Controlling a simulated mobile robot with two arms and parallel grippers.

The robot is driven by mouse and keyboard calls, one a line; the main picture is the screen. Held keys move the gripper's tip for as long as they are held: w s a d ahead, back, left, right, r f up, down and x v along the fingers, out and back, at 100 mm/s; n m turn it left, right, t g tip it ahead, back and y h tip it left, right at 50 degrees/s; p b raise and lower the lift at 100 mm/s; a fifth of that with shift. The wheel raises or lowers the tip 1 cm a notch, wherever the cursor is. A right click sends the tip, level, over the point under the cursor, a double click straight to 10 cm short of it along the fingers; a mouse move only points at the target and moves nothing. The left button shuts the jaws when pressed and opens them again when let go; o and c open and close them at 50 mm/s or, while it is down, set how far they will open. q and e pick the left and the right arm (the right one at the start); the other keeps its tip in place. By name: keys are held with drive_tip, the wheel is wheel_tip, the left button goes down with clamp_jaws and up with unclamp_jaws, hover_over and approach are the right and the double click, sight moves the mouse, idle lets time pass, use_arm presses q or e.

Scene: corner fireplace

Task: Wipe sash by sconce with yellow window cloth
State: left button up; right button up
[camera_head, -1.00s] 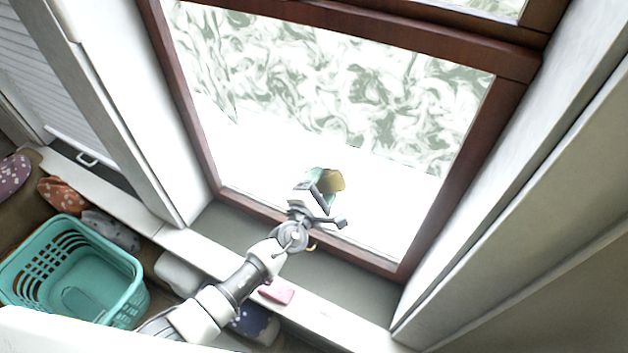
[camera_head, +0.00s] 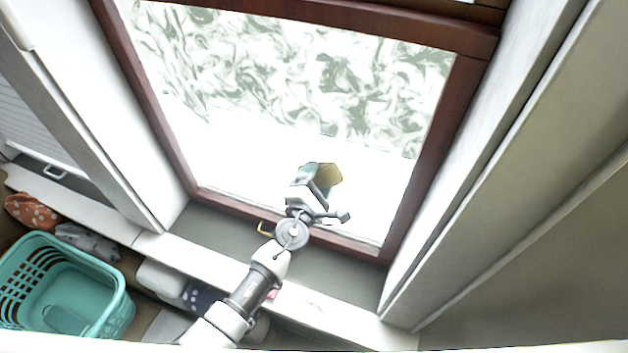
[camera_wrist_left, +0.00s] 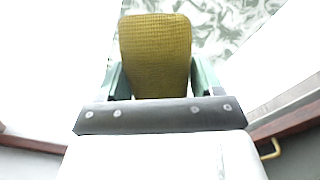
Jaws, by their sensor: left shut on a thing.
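The yellow window cloth (camera_wrist_left: 156,50) sticks out beyond the fingers of my left gripper (camera_wrist_left: 160,85) in the left wrist view. My left gripper (camera_head: 318,178) is shut on the cloth, and the cloth (camera_head: 327,172) shows small at its tip in the head view. The gripper is in front of the lower part of the window pane (camera_head: 270,100), above the bottom rail of the brown sash (camera_head: 228,207). I cannot tell whether the cloth touches the glass. No sconce is in view. My right gripper is not in view.
A brass-coloured handle (camera_head: 265,228) is on the sash's bottom rail, left of my wrist. A grey sill (camera_head: 222,226) runs below the window. A teal basket (camera_head: 62,290) stands at lower left, near patterned cloth items (camera_head: 32,212). A pink item (camera_head: 272,294) lies partly behind my arm.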

sight(254, 148)
use_arm(q)
drive_tip(key=shift+r, duration=0.5)
drive_tip(key=shift+w+a+r, duration=0.1)
drive_tip(key=shift+w+a, duration=0.2)
drive_tip(key=shift+a, duration=0.45)
drive_tip(key=shift+w+a+f, duration=0.1)
drive_tip(key=shift+w+a, duration=0.15)
drive_tip(key=shift+a, duration=0.45)
drive_tip(key=shift+w+a+r, duration=0.1)
drive_tip(key=shift+w+a, duration=0.2)
drive_tip(key=shift+a, duration=0.45)
drive_tip(key=shift+w+a, duration=0.2)
drive_tip(key=shift+a, duration=0.45)
drive_tip(key=shift+w+a, duration=0.2)
drive_tip(key=shift+a, duration=0.4)
drive_tip(key=shift+w+a+b, duration=0.25)
drive_tip(key=shift+w+a, duration=0.05)
drive_tip(key=shift+a, duration=0.55)
drive_tip(key=shift+w+a+b, duration=0.2)
drive_tip(key=shift+w+a, duration=0.1)
drive_tip(key=shift+a, duration=0.55)
drive_tip(key=shift+w+a+b, duration=0.3)
drive_tip(key=shift+a, duration=0.45)
drive_tip(key=shift+w+a, duration=0.3)
drive_tip(key=shift+a, duration=0.45)
drive_tip(key=shift+w+a+b, duration=0.3)
drive_tip(key=shift+a+b, duration=0.35)
drive_tip(key=shift+a, duration=0.3)
drive_tip(key=shift+w+a, duration=0.25)
drive_tip(key=shift+a, duration=0.45)
